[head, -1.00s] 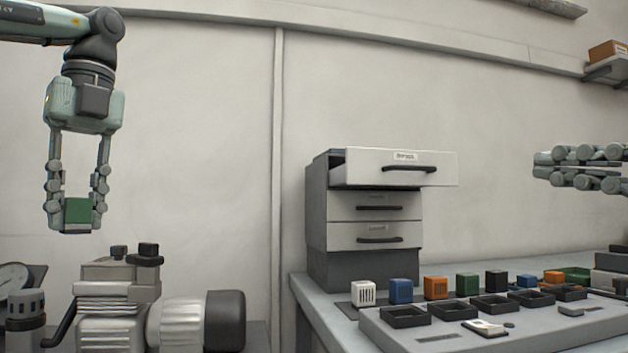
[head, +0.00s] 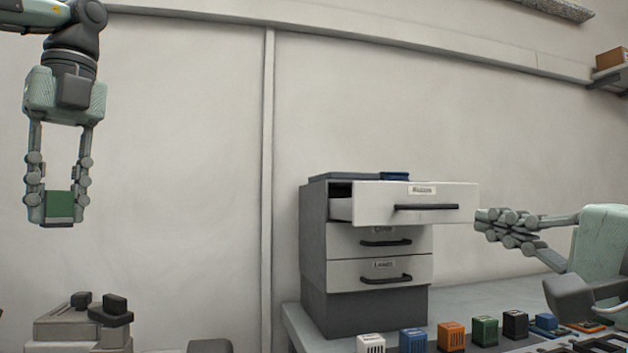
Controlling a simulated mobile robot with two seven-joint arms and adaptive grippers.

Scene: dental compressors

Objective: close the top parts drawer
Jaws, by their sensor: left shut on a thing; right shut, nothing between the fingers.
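The parts drawer unit (head: 315,262) is a dark grey cabinet with light drawer fronts and black handles. Its top drawer (head: 370,208) is pulled out toward the camera, and a dark gap shows behind its front. The two drawers below look shut. My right gripper (head: 482,226) is shut and empty, with its fingertips close to the right edge of the top drawer's front; I cannot tell whether they touch. My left gripper (head: 57,215) is at the far left, shut on a green block (head: 60,205), held up in the air well away from the drawer unit.
A blue item (head: 395,176) lies on top of the cabinet. Several small coloured blocks (head: 413,341) stand in a row on the bench in front. A grey compressor (head: 75,325) is at the lower left. A shelf with a box (head: 612,58) is at the upper right.

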